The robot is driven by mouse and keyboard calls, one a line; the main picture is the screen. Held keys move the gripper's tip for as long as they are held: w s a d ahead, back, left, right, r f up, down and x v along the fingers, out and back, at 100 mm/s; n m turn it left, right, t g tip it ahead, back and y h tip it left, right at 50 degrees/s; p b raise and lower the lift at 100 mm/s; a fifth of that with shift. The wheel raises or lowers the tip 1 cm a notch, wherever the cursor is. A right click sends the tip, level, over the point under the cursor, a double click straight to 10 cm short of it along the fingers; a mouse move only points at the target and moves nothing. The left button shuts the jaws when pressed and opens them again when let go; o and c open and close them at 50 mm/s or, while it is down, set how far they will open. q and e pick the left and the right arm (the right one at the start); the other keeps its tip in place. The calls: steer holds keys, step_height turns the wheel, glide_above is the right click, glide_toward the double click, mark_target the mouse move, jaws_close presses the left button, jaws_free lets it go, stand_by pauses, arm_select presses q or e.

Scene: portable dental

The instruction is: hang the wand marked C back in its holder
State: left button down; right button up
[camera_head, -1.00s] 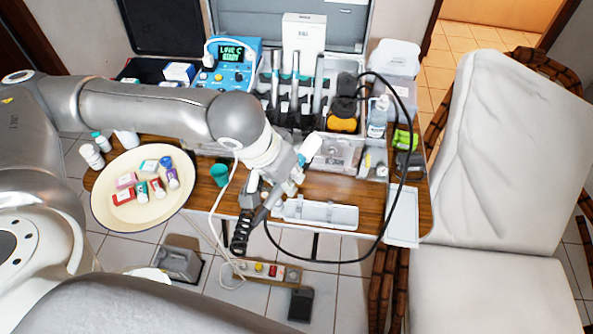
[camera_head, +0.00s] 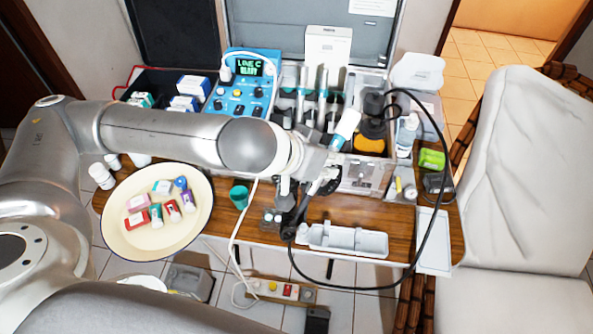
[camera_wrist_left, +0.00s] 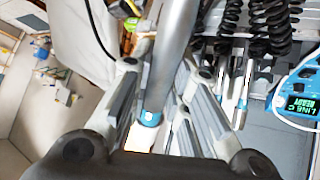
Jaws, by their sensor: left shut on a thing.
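My left gripper (camera_head: 318,182) is shut on a silver wand with a white and blue end (camera_head: 345,127). The wand is held tilted above the wooden table, its blue-and-white end up. Its black lower end trails a cable looping right. In the left wrist view, the silver wand (camera_wrist_left: 172,60) lies between the gripper's fingers (camera_wrist_left: 160,72). No letter on it is readable. The holder row (camera_head: 310,115) with other upright wands (camera_head: 322,84) stands in the open case behind; the gripper partly hides it. I cannot tell which place is C. My right gripper is not in view.
The blue control unit (camera_head: 240,85) reads "C READY". A grey tray (camera_head: 345,240) lies at the table's front, a green cup (camera_head: 239,196) beside it. A cream basin (camera_head: 120,225) holds small boxes. A bottle (camera_head: 406,133) stands right. The black cable (camera_head: 440,170) loops across the right side.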

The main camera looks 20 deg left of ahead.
mark_target(354, 113)
arm_select(q)
steer(key=w+d+r+m+h, duration=0.1)
steer(key=w, duration=0.2)
steer(key=w+d+r+h, duration=0.1)
steer(key=w+r, duration=0.1)
steer(key=w, duration=0.1)
steer(key=w+d+r+m+t+h, duration=0.1)
steer(key=w+r, duration=0.1)
steer(key=w, duration=0.1)
steer(key=shift+w+d+m, duration=0.3)
steer(key=shift+w+d, duration=0.05)
steer(key=shift+w, duration=0.05)
steer(key=w+a+r+n+t+h, duration=0.1)
steer(key=w+a+r+t, duration=0.15)
steer(key=w+a, duration=1.1)
steer(key=a+f+n+t+y, duration=0.3)
steer(key=a+f, duration=0.5)
steer(key=a, duration=0.4)
steer(key=shift+w+a+f+t+b, duration=0.2)
steer(key=shift+f+t+b, duration=0.15)
steer(key=shift+t+b, duration=0.15)
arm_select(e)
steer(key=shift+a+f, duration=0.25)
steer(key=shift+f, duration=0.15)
arm_select(q)
steer(key=shift+f, duration=0.2)
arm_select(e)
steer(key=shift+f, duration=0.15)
